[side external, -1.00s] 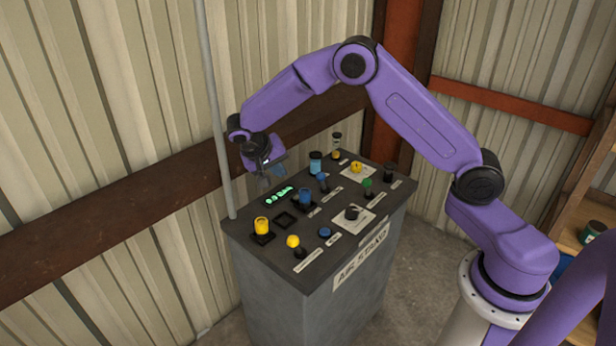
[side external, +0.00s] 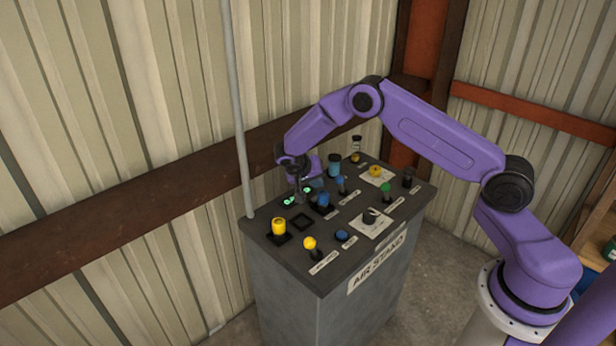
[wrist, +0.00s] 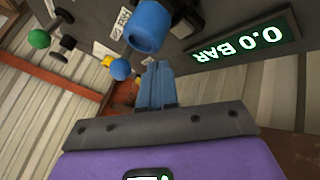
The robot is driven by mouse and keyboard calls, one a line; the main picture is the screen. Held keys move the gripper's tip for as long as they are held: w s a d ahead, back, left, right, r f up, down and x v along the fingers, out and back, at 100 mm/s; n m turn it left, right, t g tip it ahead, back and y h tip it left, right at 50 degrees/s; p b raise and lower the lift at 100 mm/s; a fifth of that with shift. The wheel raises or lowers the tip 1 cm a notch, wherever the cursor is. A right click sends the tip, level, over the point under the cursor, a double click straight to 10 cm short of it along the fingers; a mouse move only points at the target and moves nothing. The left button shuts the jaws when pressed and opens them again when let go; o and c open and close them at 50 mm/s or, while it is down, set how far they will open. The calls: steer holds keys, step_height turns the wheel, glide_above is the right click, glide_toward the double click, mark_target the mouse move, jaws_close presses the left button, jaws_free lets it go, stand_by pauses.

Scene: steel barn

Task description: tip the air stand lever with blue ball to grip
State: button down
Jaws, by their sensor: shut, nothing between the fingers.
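The lever with a blue ball (side external: 341,180) stands on the air stand panel (side external: 340,255), between the blue knob cylinder and the light blue-topped part. In the wrist view its blue ball (wrist: 120,69) shows left of my fingertips, with a gap in the picture. My gripper (side external: 313,186) is low over the back-left part of the panel, beside the display. In the wrist view my gripper (wrist: 158,67) has its blue-grey fingers shut together with nothing between them. I cannot tell the lever's exact tilt.
A blue cylinder (side external: 322,199) stands close to my fingers. Also on the panel are the green 0.0 BAR display (wrist: 243,45), a yellow cylinder (side external: 279,226), a yellow ball lever (side external: 310,243) and a green knob (side external: 385,187). A grey pole (side external: 241,120) rises behind.

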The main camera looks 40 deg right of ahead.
mark_target(341, 184)
steer(key=shift+s+d+r, duration=0.15)
steer(key=shift+s+d, duration=0.3)
steer(key=shift+d, duration=0.2)
steer(key=shift+s+d+r, duration=0.1)
steer(key=shift+s+d, duration=0.3)
steer(key=shift+d, duration=0.2)
steer(key=shift+d+r+y, duration=0.2)
steer(key=shift+d+y, duration=0.1)
steer(key=shift+y, duration=0.3)
